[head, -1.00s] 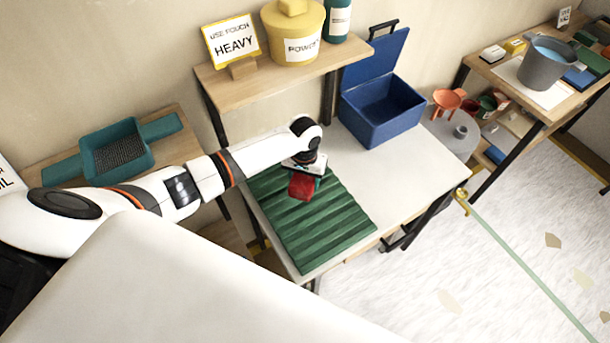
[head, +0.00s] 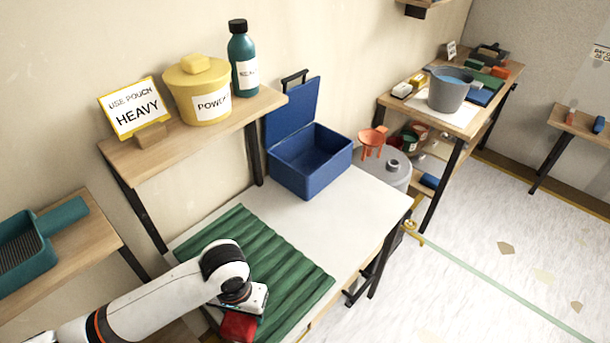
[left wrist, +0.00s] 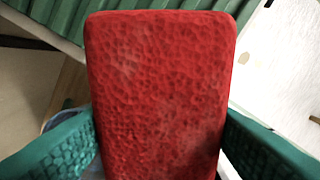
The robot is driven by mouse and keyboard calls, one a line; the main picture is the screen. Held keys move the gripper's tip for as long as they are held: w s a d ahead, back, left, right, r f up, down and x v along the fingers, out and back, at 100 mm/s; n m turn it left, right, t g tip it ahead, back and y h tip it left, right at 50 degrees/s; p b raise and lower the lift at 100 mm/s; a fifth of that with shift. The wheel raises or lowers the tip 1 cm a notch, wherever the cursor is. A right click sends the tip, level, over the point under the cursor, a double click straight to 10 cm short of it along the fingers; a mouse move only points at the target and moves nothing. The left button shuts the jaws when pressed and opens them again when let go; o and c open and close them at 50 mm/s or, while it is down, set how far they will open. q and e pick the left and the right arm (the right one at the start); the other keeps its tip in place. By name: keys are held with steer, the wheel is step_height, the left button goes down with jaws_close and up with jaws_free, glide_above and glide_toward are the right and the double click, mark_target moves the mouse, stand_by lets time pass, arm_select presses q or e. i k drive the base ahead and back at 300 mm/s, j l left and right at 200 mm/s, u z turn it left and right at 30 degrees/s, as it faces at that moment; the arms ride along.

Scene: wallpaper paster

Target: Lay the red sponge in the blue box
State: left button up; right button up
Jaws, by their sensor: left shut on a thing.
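The red sponge (head: 238,326) is held in my left gripper (head: 236,312), above the near left edge of the green ribbed mat (head: 285,270). In the left wrist view the sponge (left wrist: 160,90) fills the middle, between the two green fingers, which press on its sides. The blue box (head: 312,178) stands on the white table beyond the mat, with its lid raised at the back. Its inside looks empty. The gripper and sponge are well apart from the box. My right gripper is not in view.
A raised wooden shelf (head: 180,140) with a yellow tub (head: 197,92), a dark teal bottle (head: 243,62) and a "HEAVY" sign (head: 135,108) stands behind the mat, left of the box. White table top (head: 350,215) is clear between mat and box. An orange funnel (head: 372,140) is right of the box.

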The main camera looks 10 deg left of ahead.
mark_target(311, 170)
steer(key=i+l+u, duration=0.3)
steer(key=i+l, duration=0.2)
steer(key=l, duration=0.2)
steer(key=i+l+u, duration=0.15)
steer(key=l, duration=0.2)
steer(key=i+l+u, duration=0.2)
steer(key=i+l, duration=0.6)
steer(key=i+u, duration=0.1)
steer(key=i, duration=0.05)
